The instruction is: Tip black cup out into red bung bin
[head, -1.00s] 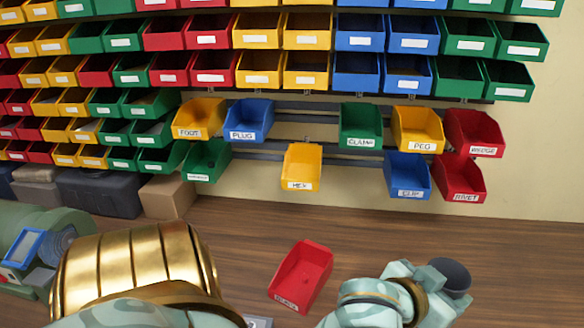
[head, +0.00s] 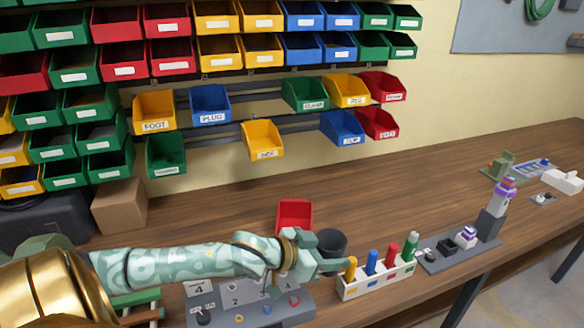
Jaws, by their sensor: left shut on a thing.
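The black cup (head: 331,242) is in my left gripper (head: 322,262), which comes in from the left and is shut on it. The cup is just above or at the bench top; I cannot tell which. It looks roughly upright, and its contents do not show. A red bin (head: 294,215) sits on the bench just behind and left of the cup, apart from it. My gripper and forearm hide its front and label. My right gripper is not in view.
A white rack with coloured pegs (head: 377,279) stands right of the gripper. A grey numbered board (head: 250,308) lies below the forearm. A grey tray (head: 459,251) and purple-topped post (head: 500,202) stand further right. Labelled bins, such as yellow HEX (head: 263,140), hang behind. Bench between is clear.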

